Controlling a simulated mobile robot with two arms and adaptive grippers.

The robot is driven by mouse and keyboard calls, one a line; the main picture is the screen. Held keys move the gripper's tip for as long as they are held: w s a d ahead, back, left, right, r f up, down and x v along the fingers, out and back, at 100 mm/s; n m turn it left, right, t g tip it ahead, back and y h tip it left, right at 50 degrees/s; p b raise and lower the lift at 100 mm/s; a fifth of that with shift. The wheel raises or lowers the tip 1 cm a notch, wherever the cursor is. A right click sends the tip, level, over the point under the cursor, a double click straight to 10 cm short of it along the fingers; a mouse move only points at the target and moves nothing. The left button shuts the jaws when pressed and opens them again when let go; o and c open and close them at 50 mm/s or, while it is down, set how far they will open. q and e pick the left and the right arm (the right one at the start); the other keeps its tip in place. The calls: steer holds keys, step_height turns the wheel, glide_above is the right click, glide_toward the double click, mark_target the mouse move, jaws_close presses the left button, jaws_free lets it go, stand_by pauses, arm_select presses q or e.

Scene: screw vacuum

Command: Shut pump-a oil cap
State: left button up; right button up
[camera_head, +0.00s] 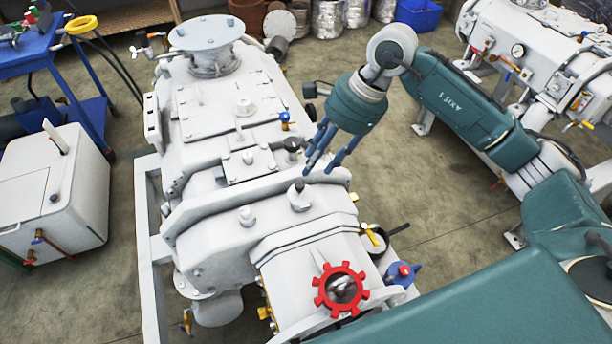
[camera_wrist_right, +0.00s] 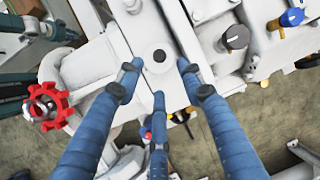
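The large white pump (camera_head: 215,110) stands in the middle of the head view. A small white cap (camera_head: 300,200) with a dark centre sits on its top near the front; I take this for the oil cap. In the right wrist view the cap (camera_wrist_right: 158,58) lies between and beyond the fingertips. My right gripper (camera_head: 317,165) has three blue fingers and hangs just above the cap, pointing down. In the right wrist view its fingers (camera_wrist_right: 158,75) are spread and empty, with visible gaps to the cap. Whether the cap is fully seated I cannot tell. My left gripper is not in view.
A dark knob (camera_head: 292,145) and a blue valve (camera_head: 287,118) stand behind the cap. A second white machine (camera_head: 545,50) is at the right. Floor between is clear.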

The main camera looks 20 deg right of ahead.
mark_target(302, 184)
steer(key=p+x, duration=0.1)
steer(key=x, duration=0.6)
steer(key=shift+a+f+p, duration=0.1)
steer(key=shift+f+p, duration=0.2)
